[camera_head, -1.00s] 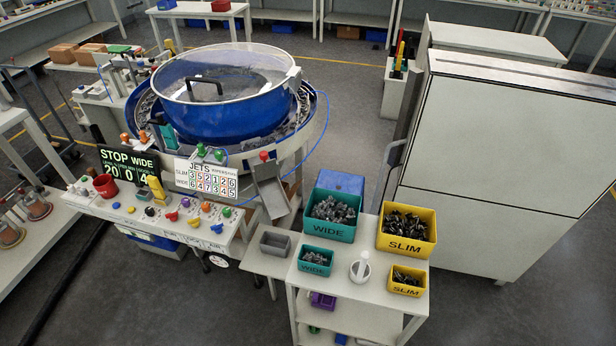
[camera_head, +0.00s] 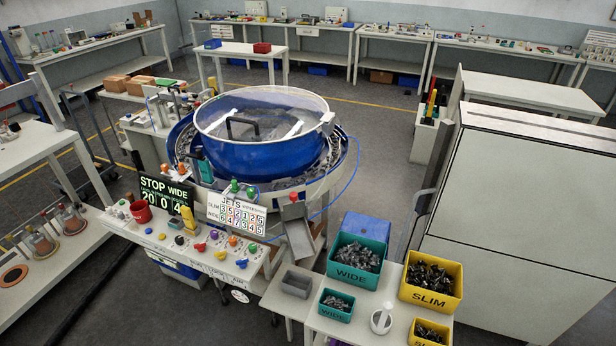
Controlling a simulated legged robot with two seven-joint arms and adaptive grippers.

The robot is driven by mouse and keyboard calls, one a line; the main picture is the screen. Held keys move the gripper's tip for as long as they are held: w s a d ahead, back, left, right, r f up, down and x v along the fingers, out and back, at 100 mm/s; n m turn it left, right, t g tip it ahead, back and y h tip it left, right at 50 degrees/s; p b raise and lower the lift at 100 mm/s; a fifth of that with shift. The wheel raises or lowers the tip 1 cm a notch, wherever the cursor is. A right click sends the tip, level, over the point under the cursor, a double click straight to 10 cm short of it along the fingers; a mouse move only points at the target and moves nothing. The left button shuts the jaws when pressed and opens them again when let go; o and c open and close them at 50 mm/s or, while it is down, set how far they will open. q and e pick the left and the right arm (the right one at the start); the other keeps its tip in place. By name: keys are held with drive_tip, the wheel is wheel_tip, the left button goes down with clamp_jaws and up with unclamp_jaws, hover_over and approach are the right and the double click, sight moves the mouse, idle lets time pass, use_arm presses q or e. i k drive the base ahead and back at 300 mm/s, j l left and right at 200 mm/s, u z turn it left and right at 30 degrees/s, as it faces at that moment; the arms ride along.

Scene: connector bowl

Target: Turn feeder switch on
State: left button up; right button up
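A blue bowl feeder (camera_head: 262,140) with a clear lid and black handle stands on a machine in the middle of the head view. Its sloping white control panel (camera_head: 180,248) carries several coloured knobs, buttons and switches. I cannot tell which is the feeder switch, as the labels are too small to read. A dark display (camera_head: 167,193) on the panel reads STOP WIDE. A white JETS board (camera_head: 236,213) with rows of numbers stands beside it. Neither of my grippers is in view.
A tall white cabinet (camera_head: 510,210) blocks the right. A bench (camera_head: 40,262) stands at the left. Grey floor is open between them.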

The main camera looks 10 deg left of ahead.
sight(200, 248)
drive_tip(key=u, duration=1.35)
drive_tip(key=z, duration=0.55)
drive_tip(key=i+j+z, duration=0.15)
drive_tip(key=j+z, duration=0.35)
drive_tip(key=i+j+z, duration=0.1)
drive_tip(key=j+z, duration=0.85)
